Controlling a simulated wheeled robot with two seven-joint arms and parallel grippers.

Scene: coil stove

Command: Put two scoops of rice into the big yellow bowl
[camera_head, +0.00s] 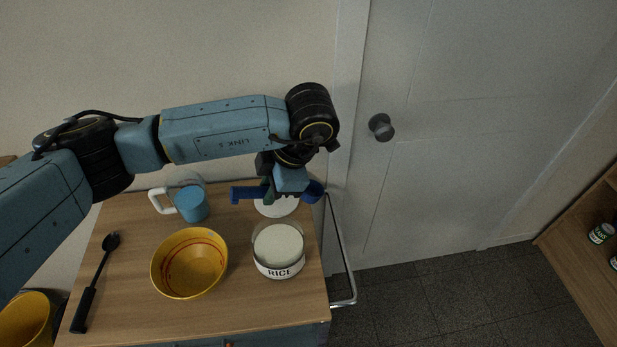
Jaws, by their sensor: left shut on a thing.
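The big yellow bowl (168,272) with red rings inside stands on the wooden top, front middle, and looks empty. The clear round container labelled RICE (280,268) is open to its right and filled with white rice (279,246). My left gripper (268,192) is shut on a blue scoop (246,195), above the top and behind the rice container. The scoop's handle points left and its round cup (314,190) is at the right, partly hidden by the gripper; what it holds cannot be seen. My right gripper is out of view.
A white round object (277,208), perhaps a lid, lies below the gripper. A black spoon (90,294) lies at the left. A metal rail (341,262) runs along the right edge, beside a door (460,130).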

